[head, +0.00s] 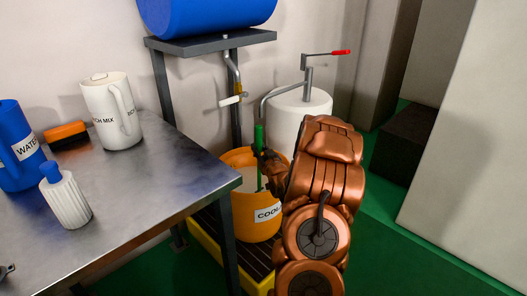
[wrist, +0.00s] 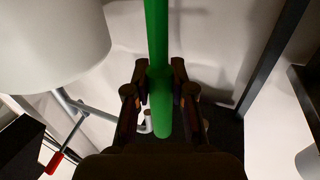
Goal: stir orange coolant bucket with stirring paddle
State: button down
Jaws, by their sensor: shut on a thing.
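The orange coolant bucket (head: 240,215), with a partly covered white label, stands on the floor-level yellow tray. Pale liquid shows inside it. The green stirring paddle (head: 258,136) is upright over the bucket; its thin lower shaft goes down inside the rim, and its lower end is hidden. My gripper (head: 262,164) is at the rim's height or a little above and is shut around the green handle. In the wrist view the handle (wrist: 157,40) runs between the two fingers of my gripper (wrist: 160,88). The bucket does not show there.
A steel table (head: 150,190) at left holds a white jug (head: 112,112), a blue container (head: 20,150), an orange block and a white bottle. A white drum (head: 305,115) with a red-handled pump stands behind the bucket. A blue barrel (head: 205,15) rests on a stand. The yellow tray (head: 205,250) has a dark grate.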

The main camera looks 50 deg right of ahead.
aim_at(258, 126)
jog(key=shift+w, duration=0.1)
jog(key=shift+r+p, duration=2.25)
jog(key=shift+r, duration=3.75)
notch_tip(258, 126, up, 10)
jog(key=p, duration=0.4)
